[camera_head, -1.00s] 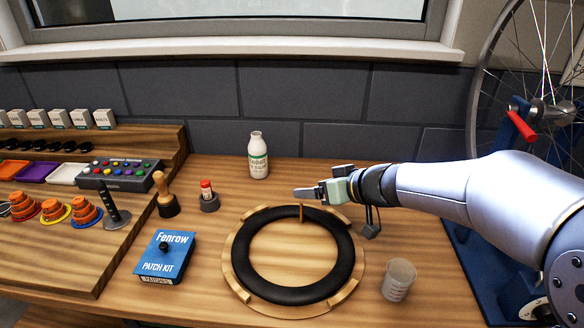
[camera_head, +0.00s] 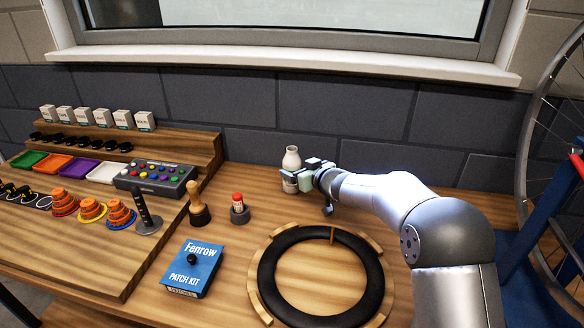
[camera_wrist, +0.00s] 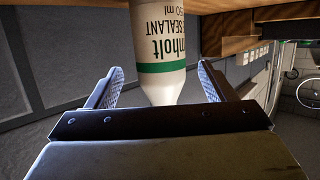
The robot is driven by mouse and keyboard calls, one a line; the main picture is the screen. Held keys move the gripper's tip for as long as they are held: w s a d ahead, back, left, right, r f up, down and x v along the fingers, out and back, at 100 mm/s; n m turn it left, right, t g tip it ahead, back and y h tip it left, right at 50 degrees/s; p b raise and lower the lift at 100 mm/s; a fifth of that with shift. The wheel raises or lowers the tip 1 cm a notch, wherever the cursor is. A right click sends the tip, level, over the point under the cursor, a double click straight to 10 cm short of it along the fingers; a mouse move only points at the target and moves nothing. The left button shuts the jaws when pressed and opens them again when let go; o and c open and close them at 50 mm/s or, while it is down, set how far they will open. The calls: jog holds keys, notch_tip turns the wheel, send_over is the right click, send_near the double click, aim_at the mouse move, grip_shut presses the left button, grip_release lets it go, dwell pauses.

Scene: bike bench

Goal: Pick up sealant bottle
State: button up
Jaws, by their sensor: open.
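The sealant bottle (camera_head: 291,160) is white with a green band and stands at the back of the bench near the wall in the head view. My gripper (camera_head: 290,179) is in front of it and covers its lower part. In the wrist view the bottle (camera_wrist: 160,45) appears upside down, its tapered shoulder between the two fingers of my open gripper (camera_wrist: 160,84). A gap shows on each side of the bottle, and I see no finger pressed on it.
The tyre on its wooden ring (camera_head: 252,272) lies in front of my arm. A red-capped small bottle (camera_head: 238,202), a wooden-handled tool (camera_head: 198,207) and a blue patch kit box (camera_head: 192,268) stand to the left. The dark tiled wall (camera_head: 370,115) is close behind the bottle.

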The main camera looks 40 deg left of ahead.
jog(key=p+x, duration=0.2)
jog(key=x, duration=0.1)
jog(key=p+x, duration=0.2)
jog(key=shift+a+r, duration=0.25)
jog(key=shift+r, duration=0.05)
jog(key=shift+a+f, duration=0.25)
jog(key=c, duration=1)
jog(key=shift+c, duration=1)
jog(key=shift+r, duration=0.25)
